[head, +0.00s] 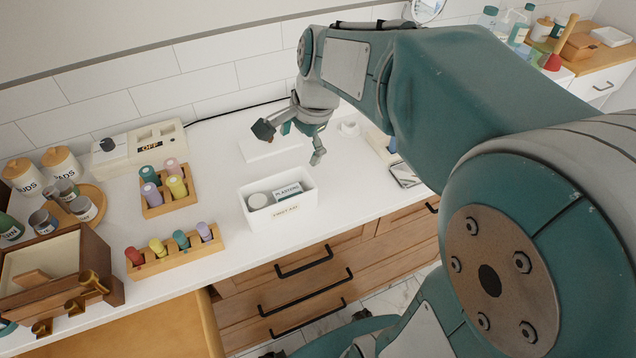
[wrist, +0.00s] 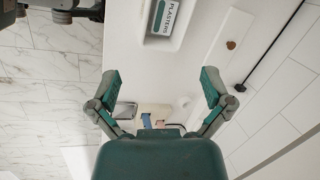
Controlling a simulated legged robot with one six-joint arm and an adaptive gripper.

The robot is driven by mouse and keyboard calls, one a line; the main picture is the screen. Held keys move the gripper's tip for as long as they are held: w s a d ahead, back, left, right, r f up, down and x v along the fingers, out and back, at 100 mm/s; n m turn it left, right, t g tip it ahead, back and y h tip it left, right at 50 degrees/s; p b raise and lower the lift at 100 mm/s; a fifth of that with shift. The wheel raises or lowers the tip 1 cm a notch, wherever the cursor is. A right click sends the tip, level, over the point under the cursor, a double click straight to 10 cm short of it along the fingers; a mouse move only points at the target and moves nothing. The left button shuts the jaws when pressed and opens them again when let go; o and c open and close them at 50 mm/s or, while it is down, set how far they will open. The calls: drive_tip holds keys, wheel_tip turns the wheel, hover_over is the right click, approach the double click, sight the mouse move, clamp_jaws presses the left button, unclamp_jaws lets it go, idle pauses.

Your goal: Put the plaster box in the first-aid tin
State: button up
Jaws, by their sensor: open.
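The white first-aid tin (head: 283,222) stands open near the counter's front edge in the head view. The plaster box (head: 288,190), with a PLASTERS label, lies inside it on the right, beside a round whitish item (head: 258,200). In the wrist view the plaster box (wrist: 160,17) and part of the tin (wrist: 179,32) show at the top edge. My gripper (head: 290,144) is open and empty. It hangs above the counter behind the tin, apart from the box. Its spread fingers (wrist: 159,75) also show in the wrist view.
A flat white lid (wrist: 222,58) with a brown knob lies behind the tin. Wooden racks of bottles (head: 175,255) stand left. A wooden box (head: 60,275), jars and a switch unit (head: 140,145) are farther left. Bare counter separates the racks and tin.

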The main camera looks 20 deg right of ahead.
drive_tip(key=s+a+r+n+t+h, duration=0.1)
drive_tip(key=s+n+t+h, duration=0.1)
drive_tip(key=s+n, duration=1.2)
drive_tip(key=shift+s+a+r+t, duration=0.3)
drive_tip(key=shift+s+a+t, duration=0.1)
drive_tip(key=shift+t, duration=0.3)
